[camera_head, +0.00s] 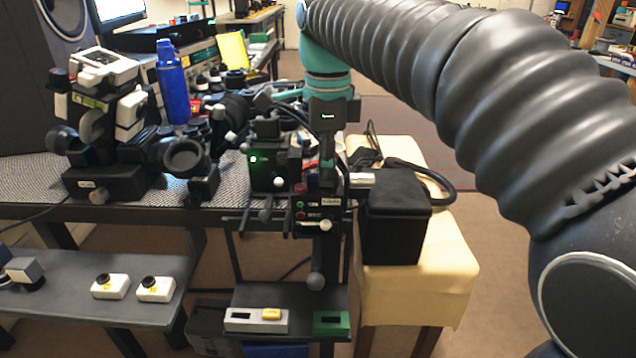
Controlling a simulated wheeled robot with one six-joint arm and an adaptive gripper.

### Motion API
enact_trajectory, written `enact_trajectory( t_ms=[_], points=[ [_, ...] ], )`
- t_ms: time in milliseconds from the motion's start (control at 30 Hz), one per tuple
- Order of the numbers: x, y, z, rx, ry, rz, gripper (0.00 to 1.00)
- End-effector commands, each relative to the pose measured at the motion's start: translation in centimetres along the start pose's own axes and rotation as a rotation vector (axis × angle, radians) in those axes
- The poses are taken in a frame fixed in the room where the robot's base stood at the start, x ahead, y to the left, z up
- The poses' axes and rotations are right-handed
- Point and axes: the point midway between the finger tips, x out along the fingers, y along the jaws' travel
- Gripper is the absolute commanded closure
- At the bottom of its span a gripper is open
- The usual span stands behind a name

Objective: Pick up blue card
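I cannot clearly make out a blue card. A flat blue thing (272,349) shows at the bottom edge, under the low shelf, partly cut off; I cannot tell what it is. My arm comes in from the upper right and bends down at a teal joint. My gripper (328,178) points down over the right end of the workbench, in front of cluttered dark equipment. Its fingers blend into the dark parts around it, so their opening and anything between them cannot be made out.
A blue bottle (173,88) stands among lenses and a microscope-like device (104,125) on the workbench. A black box (394,216) sits on a cloth-covered table (445,270). The low shelf (300,297) holds a white device (255,319) and a green one (331,323).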

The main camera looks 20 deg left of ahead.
Motion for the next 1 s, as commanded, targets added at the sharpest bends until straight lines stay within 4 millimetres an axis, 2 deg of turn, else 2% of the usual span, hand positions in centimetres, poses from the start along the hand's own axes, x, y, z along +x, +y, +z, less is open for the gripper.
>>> enact_trajectory(
  t_ms=[233,267,367,400,767,1000],
  points=[
    [0.1,0.0,0.0,0.000,0.000,-0.001,0.69],
    [0.1,0.0,0.0,0.000,0.000,-0.001,0.74],
    [0.1,0.0,0.0,0.000,0.000,-0.001,0.99],
    [0.1,0.0,0.0,0.000,0.000,-0.001,1.00],
    [-0.1,0.0,0.0,0.000,0.000,-0.001,1.00],
    [-2.1,0.0,0.0,0.000,-0.001,-0.002,1.00]
  ],
)
